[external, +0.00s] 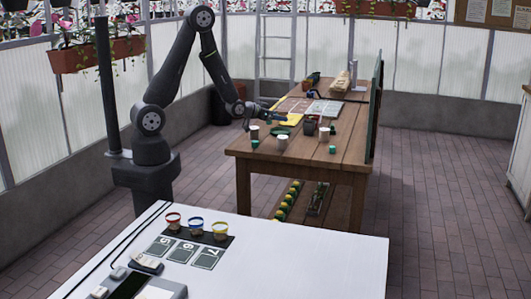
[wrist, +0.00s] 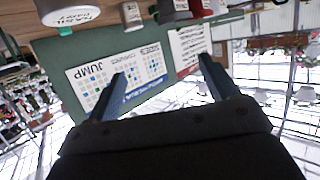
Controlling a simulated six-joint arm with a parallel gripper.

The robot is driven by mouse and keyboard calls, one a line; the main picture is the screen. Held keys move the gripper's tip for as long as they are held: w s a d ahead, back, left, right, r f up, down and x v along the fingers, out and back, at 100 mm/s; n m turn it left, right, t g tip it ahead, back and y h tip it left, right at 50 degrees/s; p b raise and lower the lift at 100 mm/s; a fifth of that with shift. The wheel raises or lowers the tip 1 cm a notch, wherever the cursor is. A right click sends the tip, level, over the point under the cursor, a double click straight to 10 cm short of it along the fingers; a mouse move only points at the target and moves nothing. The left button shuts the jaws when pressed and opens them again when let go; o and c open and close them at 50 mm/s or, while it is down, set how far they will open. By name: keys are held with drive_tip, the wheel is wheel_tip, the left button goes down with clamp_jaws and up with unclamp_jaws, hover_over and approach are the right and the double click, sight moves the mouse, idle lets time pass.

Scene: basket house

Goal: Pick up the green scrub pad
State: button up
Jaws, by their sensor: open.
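My gripper (external: 277,116) is over the near left part of the wooden table in the external view, with its fingers apart and nothing between them. In the wrist view my gripper (wrist: 163,67) also shows open and empty. A flat dark green piece (external: 280,131), perhaps the green scrub pad, lies on the table just below and beside my gripper in the external view. Two smaller green pieces, one at the front left (external: 255,144) and one at the front right (external: 332,149), are too small to identify. I cannot tell for sure which is the pad.
The wrist view shows posters (wrist: 115,75) on a green surface. A white table (external: 300,262) is in front.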

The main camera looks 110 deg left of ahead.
wheel_tip(320, 180, up, 11)
drive_tip(key=n+g+h, duration=0.4)
drive_tip(key=n+h, duration=0.3)
drive_tip(key=n, duration=2.2)
hover_over(332, 124)
drive_tip(key=s+d, duration=0.6)
drive_tip(key=s, duration=0.1)
wheel_tip(332, 124, down, 6)
drive_tip(key=x, duration=1.1)
drive_tip(key=shift+s+a+f, duration=0.1)
drive_tip(key=shift+s, duration=0.3)
drive_tip(key=shift+x, duration=3.2)
drive_tip(key=shift+s+a+f, duration=0.1)
drive_tip(key=shift+s+a, duration=0.05)
drive_tip(key=shift+s, duration=0.05)
